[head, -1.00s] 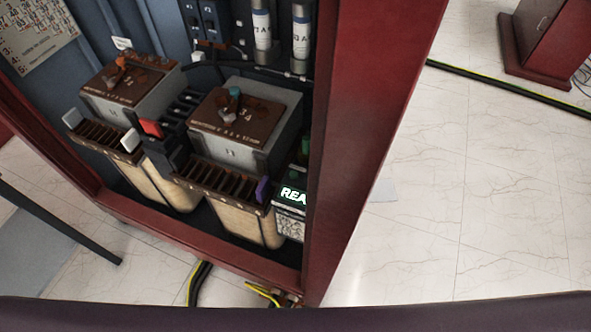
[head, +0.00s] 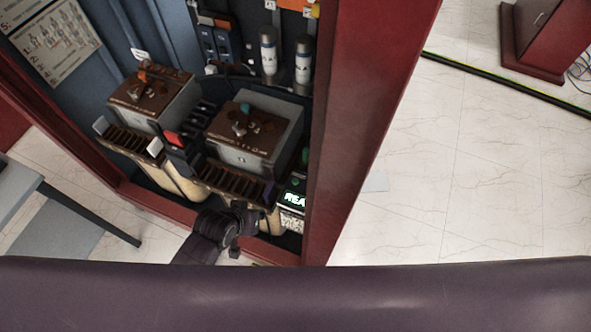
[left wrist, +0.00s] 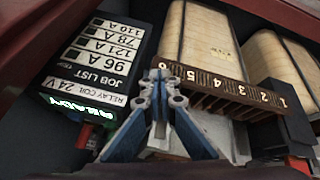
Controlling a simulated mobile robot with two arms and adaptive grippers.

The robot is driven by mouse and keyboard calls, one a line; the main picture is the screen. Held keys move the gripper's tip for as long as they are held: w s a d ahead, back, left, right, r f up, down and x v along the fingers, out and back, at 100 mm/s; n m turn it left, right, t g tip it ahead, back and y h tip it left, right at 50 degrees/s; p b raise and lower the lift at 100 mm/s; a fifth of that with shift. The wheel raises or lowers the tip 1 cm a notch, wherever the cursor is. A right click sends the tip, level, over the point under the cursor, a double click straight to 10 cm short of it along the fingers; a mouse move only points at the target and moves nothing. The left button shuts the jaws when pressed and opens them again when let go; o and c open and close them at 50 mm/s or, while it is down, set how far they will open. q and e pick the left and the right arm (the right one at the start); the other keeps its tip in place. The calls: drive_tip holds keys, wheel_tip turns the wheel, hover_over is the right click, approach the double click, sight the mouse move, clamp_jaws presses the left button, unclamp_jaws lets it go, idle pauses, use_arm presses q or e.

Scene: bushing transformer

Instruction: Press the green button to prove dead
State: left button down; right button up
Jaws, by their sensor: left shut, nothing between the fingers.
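A small tester box with a lit green "REA..." display (head: 294,200) stands in the right corner of the open red cabinet. A green part (head: 304,156) shows above it, partly hidden by the cabinet post; I cannot tell if it is the button. In the left wrist view the box's label panel (left wrist: 97,62) appears upside down at left, with its lit display (left wrist: 78,110). My left gripper (head: 243,212) is left of the box, in front of the right transformer. In the left wrist view its blue fingers (left wrist: 158,77) are shut and empty, apart from the box.
Two transformers (head: 255,130) (head: 150,100) with brown tops and slotted terminal strips fill the cabinet. The red cabinet post (head: 350,130) stands close right of the box. A grey table (head: 15,185) is at left.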

use_arm(q)
drive_tip(key=w+d+r+h+p, duration=0.1)
drive_tip(key=w+d+r+p, duration=0.25)
drive_tip(key=r, duration=0.75)
wheel_tip(320, 180, up, 5)
drive_tip(key=n+t+h+p, duration=0.1)
drive_tip(key=n+h, duration=0.1)
hover_over(293, 182)
drive_tip(key=shift+t, duration=0.3)
use_arm(e)
wheel_tip(293, 182, up, 6)
drive_tip(key=shift+f, duration=0.1)
drive_tip(key=shift+d, duration=0.15)
use_arm(q)
wheel_tip(293, 182, down, 7)
drive_tip(key=b, duration=0.8)
drive_tip(key=shift+f+b, duration=0.3)
drive_tip(key=shift+f, duration=0.6)
use_arm(e)
wheel_tip(293, 182, down, 9)
drive_tip(key=shift+a+r, duration=0.2)
